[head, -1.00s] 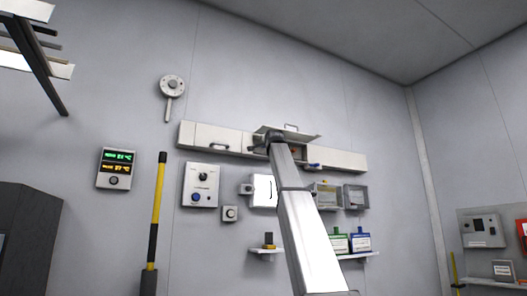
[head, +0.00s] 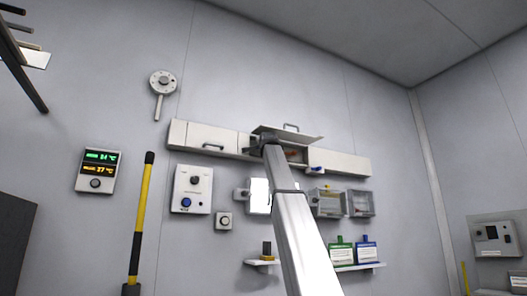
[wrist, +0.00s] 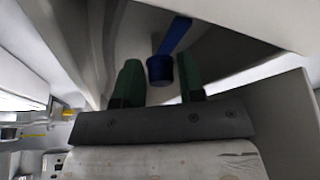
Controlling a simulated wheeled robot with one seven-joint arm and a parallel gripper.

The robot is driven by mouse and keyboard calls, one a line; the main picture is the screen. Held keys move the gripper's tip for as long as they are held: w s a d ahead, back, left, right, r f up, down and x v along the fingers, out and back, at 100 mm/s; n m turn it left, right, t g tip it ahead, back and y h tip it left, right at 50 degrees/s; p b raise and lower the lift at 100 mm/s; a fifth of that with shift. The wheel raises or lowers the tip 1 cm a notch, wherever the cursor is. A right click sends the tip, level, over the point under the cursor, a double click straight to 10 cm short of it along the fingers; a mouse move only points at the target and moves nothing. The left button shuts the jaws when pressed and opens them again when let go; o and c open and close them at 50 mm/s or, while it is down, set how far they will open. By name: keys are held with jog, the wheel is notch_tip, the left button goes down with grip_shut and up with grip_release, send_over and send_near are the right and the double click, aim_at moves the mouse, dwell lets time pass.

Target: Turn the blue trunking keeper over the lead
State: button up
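A long white trunking (head: 345,163) runs along the wall in the head view. Its middle section is open, with a lid (head: 287,133) raised above it. A small red part, perhaps the lead (head: 294,153), shows inside the opening. A blue keeper (head: 317,169) sits at the right of the opening; it appears in the wrist view as a blue round knob with a bar (wrist: 160,69). My gripper (head: 266,141) is at the open section. Its green fingers (wrist: 160,82) are apart, with the blue knob showing between them. I cannot tell whether they touch it. My arm hides part of the trunking.
Below the trunking are a white control box (head: 192,190), clear-fronted boxes (head: 327,203) and a shelf with green and blue tagged items (head: 358,267). A yellow-black post (head: 142,215) stands at the left. A dark cabinet (head: 14,245) is at the lower left.

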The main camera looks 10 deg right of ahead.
jog(key=shift+w, duration=0.1)
jog(key=c, duration=0.6)
jog(key=shift+c, duration=0.2)
jog(key=shift+n, duration=0.4)
jog(key=n+t+y, duration=0.1)
jog(key=n, duration=0.2)
jog(key=shift+y, duration=0.3)
jog(key=n+y, duration=0.1)
jog(key=n, duration=0.2)
jog(key=n+y, duration=0.2)
jog(key=n, duration=0.2)
jog(key=shift+d+t, duration=0.1)
jog(key=shift+t, duration=0.2)
jog(key=n+y, duration=0.1)
jog(key=n, duration=0.2)
jog(key=n+g+y, duration=0.1)
jog(key=n+y, duration=0.1)
jog(key=n, duration=0.1)
jog(key=shift+n, duration=0.3)
jog(key=n+y, duration=0.1)
jog(key=n, duration=0.2)
jog(key=n+g+y, duration=0.1)
jog(key=n+y, duration=0.1)
jog(key=n, duration=0.1)
jog(key=shift+g, duration=0.3)
jog(key=shift+n, duration=0.3)
